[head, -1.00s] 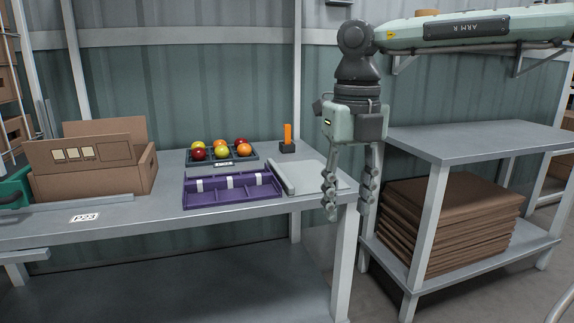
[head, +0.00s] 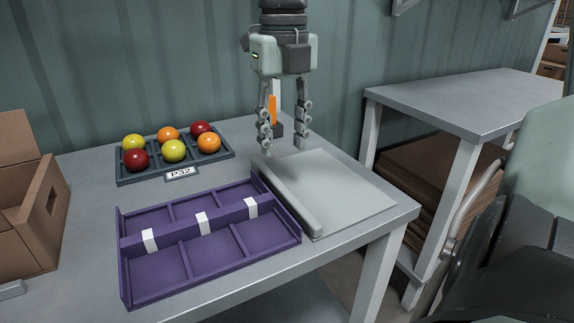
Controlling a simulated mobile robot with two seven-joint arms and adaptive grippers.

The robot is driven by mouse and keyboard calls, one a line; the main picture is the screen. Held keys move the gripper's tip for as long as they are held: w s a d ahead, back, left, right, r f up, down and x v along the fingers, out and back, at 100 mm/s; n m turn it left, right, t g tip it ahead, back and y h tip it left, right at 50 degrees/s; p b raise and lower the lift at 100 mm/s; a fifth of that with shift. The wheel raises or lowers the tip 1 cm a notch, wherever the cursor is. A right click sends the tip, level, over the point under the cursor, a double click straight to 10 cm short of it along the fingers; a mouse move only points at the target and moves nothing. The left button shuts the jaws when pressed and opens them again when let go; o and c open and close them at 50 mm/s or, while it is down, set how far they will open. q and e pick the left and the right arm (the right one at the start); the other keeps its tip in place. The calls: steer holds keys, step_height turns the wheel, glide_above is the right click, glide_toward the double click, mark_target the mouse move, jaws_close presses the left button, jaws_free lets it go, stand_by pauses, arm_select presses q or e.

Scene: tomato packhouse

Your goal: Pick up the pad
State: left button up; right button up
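The pad (head: 340,190) is a flat, pale grey-white square lying on the right end of the grey metal table. A raised pale bar (head: 290,198) runs along its left side; I cannot tell whether the two are one piece. My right gripper (head: 284,148) points straight down near the pad's far left corner. Its two fingers are apart with nothing between them. I cannot tell exactly how high the fingertips are above the surface. My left gripper is not in view.
A purple divided tray (head: 284,241) with white bands stands left of the pad. A dark tray (head: 127,180) of tomatoes is behind it. An orange-handled item (head: 273,108) stands behind my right gripper. A cardboard box (head: 45,225) is far left. Another table (head: 455,100) stands right, across a gap.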

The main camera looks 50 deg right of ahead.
mark_target(280, 184)
steer(key=shift+w+f, duration=0.15)
steer(key=shift+w, duration=0.1)
steer(key=shift+f, duration=0.35)
steer(key=f, duration=0.4)
steer(key=a+f, duration=0.1)
steer(key=f, duration=0.1)
steer(key=shift+s+f, duration=0.15)
steer(key=shift+f, duration=0.2)
steer(key=shift+c, duration=0.5)
steer(key=shift+d, duration=0.1)
jaws_close()
